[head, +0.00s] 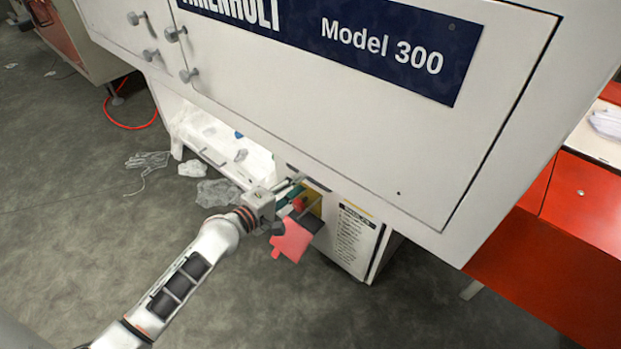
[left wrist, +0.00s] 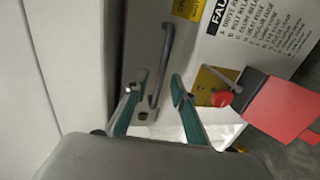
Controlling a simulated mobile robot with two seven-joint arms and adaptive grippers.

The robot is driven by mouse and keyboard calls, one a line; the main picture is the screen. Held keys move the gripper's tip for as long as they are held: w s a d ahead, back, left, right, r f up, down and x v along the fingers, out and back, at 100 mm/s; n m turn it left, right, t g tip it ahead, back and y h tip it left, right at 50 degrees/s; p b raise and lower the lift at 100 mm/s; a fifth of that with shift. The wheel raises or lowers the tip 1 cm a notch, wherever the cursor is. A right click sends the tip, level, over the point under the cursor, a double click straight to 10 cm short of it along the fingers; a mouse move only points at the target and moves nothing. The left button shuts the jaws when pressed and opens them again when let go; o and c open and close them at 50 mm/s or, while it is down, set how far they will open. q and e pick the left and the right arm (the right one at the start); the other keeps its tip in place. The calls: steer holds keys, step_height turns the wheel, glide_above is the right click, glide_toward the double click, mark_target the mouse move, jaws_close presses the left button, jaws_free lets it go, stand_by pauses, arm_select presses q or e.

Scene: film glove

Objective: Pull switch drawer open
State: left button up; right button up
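A grey bar handle (left wrist: 167,45) stands on a pale panel in the left wrist view. My left gripper (left wrist: 159,80) is open, with its teal fingers on either side of the handle's lower part; I cannot tell whether they touch it. In the head view the left gripper (head: 290,188) reaches under the white machine, and the handle is hidden there. Beside it are a yellow switch plate (left wrist: 208,82) with a red button (left wrist: 221,98) and a red tag (head: 291,240). I cannot tell where the drawer front's edges run. My right gripper is out of view.
The white machine body (head: 370,110) overhangs the work spot. A white panel with printed text (head: 352,240) stands to the right. An open white bin (head: 215,140) with film scraps is to the left. Scraps (head: 218,193) lie on the floor; the floor in front is otherwise clear.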

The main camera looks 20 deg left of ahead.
mark_target(308, 179)
arm_select(q)
steer(key=x, duration=0.3)
steer(key=b+x, duration=0.1)
steer(key=x, duration=0.1)
steer(key=shift+f, duration=0.25)
steer(key=shift+w+r, duration=0.1)
steer(key=c, duration=0.7)
jaws_close()
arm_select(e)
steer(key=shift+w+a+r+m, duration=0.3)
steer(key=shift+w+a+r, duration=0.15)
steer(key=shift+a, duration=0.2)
